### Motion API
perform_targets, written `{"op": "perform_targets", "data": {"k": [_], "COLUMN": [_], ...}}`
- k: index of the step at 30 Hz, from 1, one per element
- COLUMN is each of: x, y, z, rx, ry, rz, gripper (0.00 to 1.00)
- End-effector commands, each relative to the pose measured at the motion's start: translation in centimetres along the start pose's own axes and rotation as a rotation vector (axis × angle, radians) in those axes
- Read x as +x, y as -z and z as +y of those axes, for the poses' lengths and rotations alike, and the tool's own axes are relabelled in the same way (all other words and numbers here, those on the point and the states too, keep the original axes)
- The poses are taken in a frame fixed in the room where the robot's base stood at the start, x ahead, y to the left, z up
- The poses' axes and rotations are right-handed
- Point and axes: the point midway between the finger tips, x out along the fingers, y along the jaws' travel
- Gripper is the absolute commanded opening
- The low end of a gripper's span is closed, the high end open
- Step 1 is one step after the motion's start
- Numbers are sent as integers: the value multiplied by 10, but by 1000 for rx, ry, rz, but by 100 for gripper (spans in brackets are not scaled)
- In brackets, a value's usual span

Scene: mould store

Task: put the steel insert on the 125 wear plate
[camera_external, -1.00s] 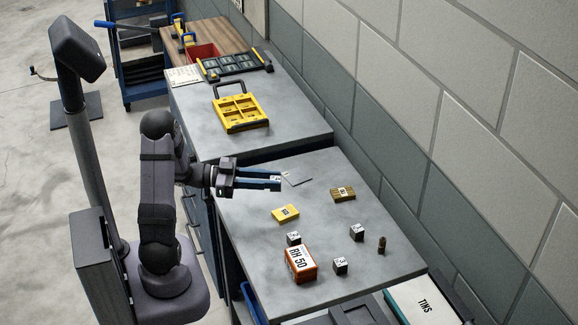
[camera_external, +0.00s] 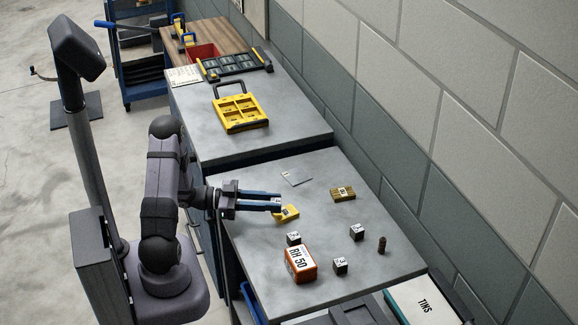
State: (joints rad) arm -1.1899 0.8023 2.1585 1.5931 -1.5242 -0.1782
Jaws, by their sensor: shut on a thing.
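My gripper (camera_external: 262,201) is shut on a small pale grey thing (camera_external: 277,200), which seems to be the steel insert; the blue fingers hide most of it. The fingertips are above or just behind a yellow block (camera_external: 288,214) with a pale label. A thin light grey plate (camera_external: 297,178) lies flat farther back on the grey bench. A brownish-yellow block (camera_external: 343,194) with a label lies to the right. The labels are too small to read, so I cannot tell which piece is the 125 wear plate.
Several small dark cubes with white tops, one of them here (camera_external: 357,232), stand around an orange tin marked RH 50 (camera_external: 300,264). A small dark cylinder (camera_external: 382,245) stands at the right. A yellow case (camera_external: 240,111) lies on the back bench. The bench middle (camera_external: 318,215) is clear.

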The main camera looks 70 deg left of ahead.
Motion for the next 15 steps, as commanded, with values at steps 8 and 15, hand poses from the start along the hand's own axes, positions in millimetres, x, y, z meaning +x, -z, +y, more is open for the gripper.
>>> {"op": "perform_targets", "data": {"k": [8,15], "x": [1,1], "y": [-15,-16], "z": [0,0], "rx": [2,1], "ry": [0,0], "rz": [2,2], "gripper": [0,0]}}
